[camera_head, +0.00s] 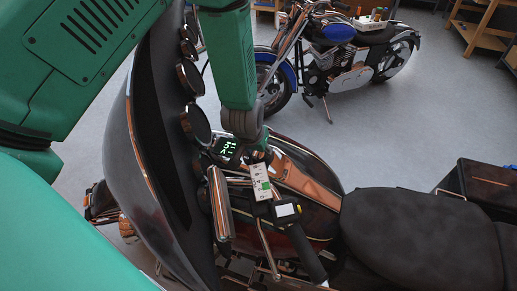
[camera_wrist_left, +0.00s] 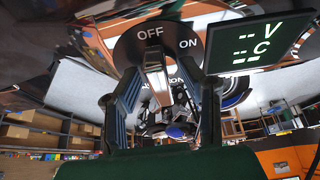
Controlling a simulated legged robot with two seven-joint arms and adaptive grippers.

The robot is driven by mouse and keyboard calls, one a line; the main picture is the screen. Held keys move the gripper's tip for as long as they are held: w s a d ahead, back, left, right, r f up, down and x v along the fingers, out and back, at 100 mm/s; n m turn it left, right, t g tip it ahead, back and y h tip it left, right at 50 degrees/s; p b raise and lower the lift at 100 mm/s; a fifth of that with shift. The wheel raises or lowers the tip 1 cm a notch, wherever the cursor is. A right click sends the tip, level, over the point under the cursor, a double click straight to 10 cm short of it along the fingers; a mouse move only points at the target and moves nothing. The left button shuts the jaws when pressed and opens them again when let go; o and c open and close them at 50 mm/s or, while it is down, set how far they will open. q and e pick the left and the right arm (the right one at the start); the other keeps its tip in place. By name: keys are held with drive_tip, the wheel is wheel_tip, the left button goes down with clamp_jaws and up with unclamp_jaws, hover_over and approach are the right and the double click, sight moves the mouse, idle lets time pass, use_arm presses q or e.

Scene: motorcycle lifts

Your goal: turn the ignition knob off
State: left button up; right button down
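The ignition knob (camera_wrist_left: 157,82) shows in the left wrist view as a silver bar on a dark round plate (camera_wrist_left: 125,48) marked OFF and ON. The bar's far end lies just below the OFF mark, and ON is to its right. My left gripper (camera_wrist_left: 166,88) is open, with one finger on each side of the bar and visible gaps between. In the head view my left gripper (camera_head: 257,150) reaches down to the motorcycle's (camera_head: 305,180) tank, beside a lit display (camera_head: 227,147); the knob is hidden there. My right gripper is not in view.
The lit display panel (camera_wrist_left: 257,45) is close to the right finger in the wrist view. Handlebar parts and a pale switch box (camera_head: 260,182) are close below the gripper. The dark windshield (camera_head: 150,140) stands left. A blue motorcycle (camera_head: 335,45) is behind on open grey floor.

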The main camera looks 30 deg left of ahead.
use_arm(q)
drive_tip(key=shift+w+r, duration=0.1)
drive_tip(key=shift+r, duration=0.5)
drive_tip(key=v, duration=1)
drive_tip(key=shift+s+r, duration=0.25)
drive_tip(key=shift+s, duration=0.15)
drive_tip(key=shift+d, duration=0.1)
